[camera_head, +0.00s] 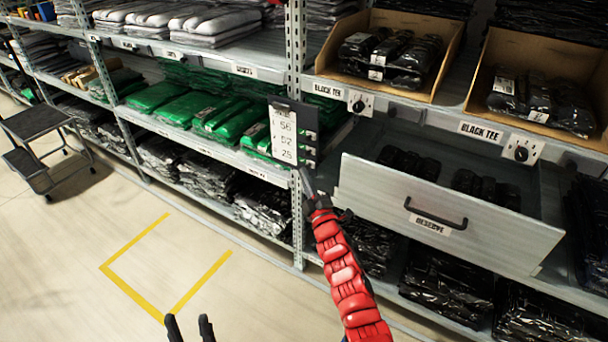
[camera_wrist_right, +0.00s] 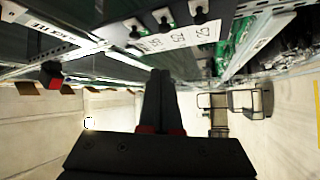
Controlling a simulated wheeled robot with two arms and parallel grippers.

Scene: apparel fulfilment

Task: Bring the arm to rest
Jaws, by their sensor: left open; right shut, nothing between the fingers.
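My right arm, in a red padded sleeve, reaches up from the bottom of the head view. Its gripper (camera_head: 308,184) is just below a small switch panel (camera_head: 284,136) on the shelf post. In the right wrist view the fingers (camera_wrist_right: 159,75) are together with nothing between them. The panel (camera_wrist_right: 170,38) shows there above the fingertips, with a gap visible between them. My left gripper (camera_head: 189,327) shows only its two dark fingertips at the bottom edge of the head view, apart and empty, over the floor.
A drawer labelled RESERVE (camera_head: 520,245) stands pulled out right of my right arm, with black packs inside. Cardboard bins (camera_head: 450,60) sit above it. Shelves hold green packs (camera_head: 185,108). A step cart (camera_head: 32,122) stands far left. The floor by the yellow marking (camera_head: 135,292) is clear.

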